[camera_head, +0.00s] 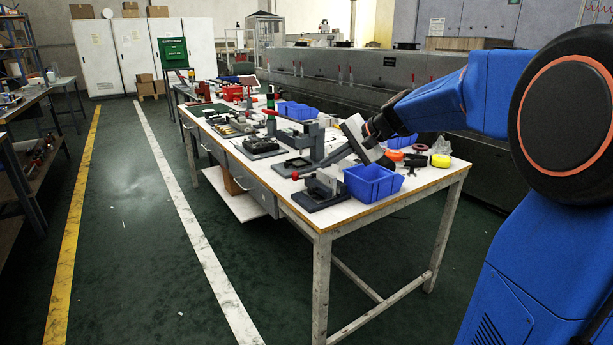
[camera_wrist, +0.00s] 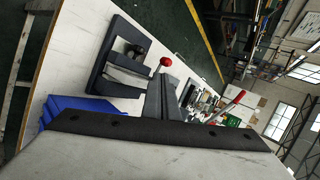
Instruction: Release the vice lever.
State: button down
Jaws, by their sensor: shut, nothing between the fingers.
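The vice (camera_head: 325,191) is a small dark grey fixture near the table's front edge. Its lever ends in a red knob (camera_head: 295,176). In the wrist view the vice (camera_wrist: 103,72) lies at the upper left and the red knob (camera_wrist: 166,61) is just beyond my fingertips. My gripper (camera_head: 318,165) is shut and empty, reaching down and left over the table behind the vice. Its closed fingers also show in the wrist view (camera_wrist: 161,80). They are close to the knob; I cannot tell whether they touch it. The fingers hide part of the lever.
A blue bin (camera_head: 373,183) stands right of the vice, near the gripper. Other dark fixtures (camera_head: 260,146) stand farther along the table (camera_head: 390,205). A red-handled lever (camera_wrist: 228,106) is at right in the wrist view. Floor left of the table is clear.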

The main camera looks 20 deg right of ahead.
aim_at(298, 177)
jog(key=x, duration=1)
jog(key=shift+a, duration=0.15)
dwell(0.4)
jog(key=shift+w+a+m+t+h, duration=0.2)
jog(key=shift+m+h, duration=0.1)
jog(key=shift+m, duration=0.15)
jog(key=shift+w+a+m+t+h, duration=0.1)
jog(key=shift+a+m+t+h, duration=0.15)
jog(key=shift+m, duration=0.2)
jog(key=shift+w+a+m+t+h, duration=0.15)
jog(key=shift+w+m+t+h, duration=0.2)
jog(key=shift+m+h, duration=0.25)
jog(key=shift+w+a+m+t+h, duration=0.25)
jog(key=shift+m+h, duration=0.2)
jog(key=shift+m, duration=0.25)
jog(key=shift+w+a, duration=0.2)
jog(key=shift+w, duration=0.55)
jog(key=shift+w+a, duration=0.25)
jog(key=shift+w, duration=0.5)
jog(key=shift+w+d, duration=0.1)
jog(key=shift+w, duration=1.3)
